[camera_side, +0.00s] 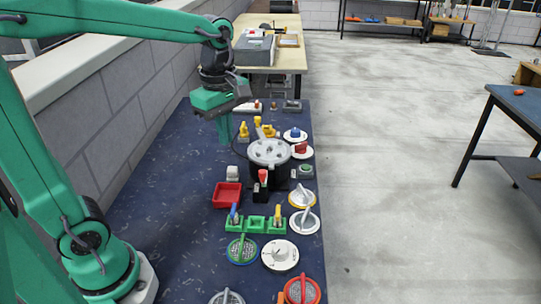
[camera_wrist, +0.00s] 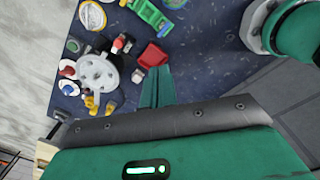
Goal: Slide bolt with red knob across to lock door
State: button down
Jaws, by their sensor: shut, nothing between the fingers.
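My gripper (camera_side: 225,138) points down over the left part of the blue mat, left of the yellow parts. Its green fingers also show in the wrist view (camera_wrist: 158,74), together and empty. A red knob (camera_side: 263,175) on a black block stands in front of the grey round drum; it also shows in the wrist view (camera_wrist: 118,43). I cannot tell which of these is the bolt. No door is clear, and my gripper touches neither.
The grey drum (camera_side: 269,152) stands right of my gripper. A red tray (camera_side: 227,195), a green holder (camera_side: 257,224) and several dials lie nearer. Yellow parts (camera_side: 265,129) stand behind the drum. The blue mat (camera_side: 180,190) is bare on the left, beside a grey wall (camera_side: 120,115).

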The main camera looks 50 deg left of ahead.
jog(key=w+n+g, duration=0.1)
jog(key=w+n, duration=0.1)
jog(key=n, duration=0.1)
jog(key=n+g, duration=0.3)
jog(key=n, duration=0.9)
send_over(263, 174)
jog(key=s+a, duration=0.1)
jog(key=s, duration=0.1)
jog(key=shift+w+a+f, duration=0.1)
jog(key=shift+a+f, duration=0.05)
jog(key=shift+f, duration=2.3)
jog(key=x, duration=1)
jog(key=shift+w, duration=2)
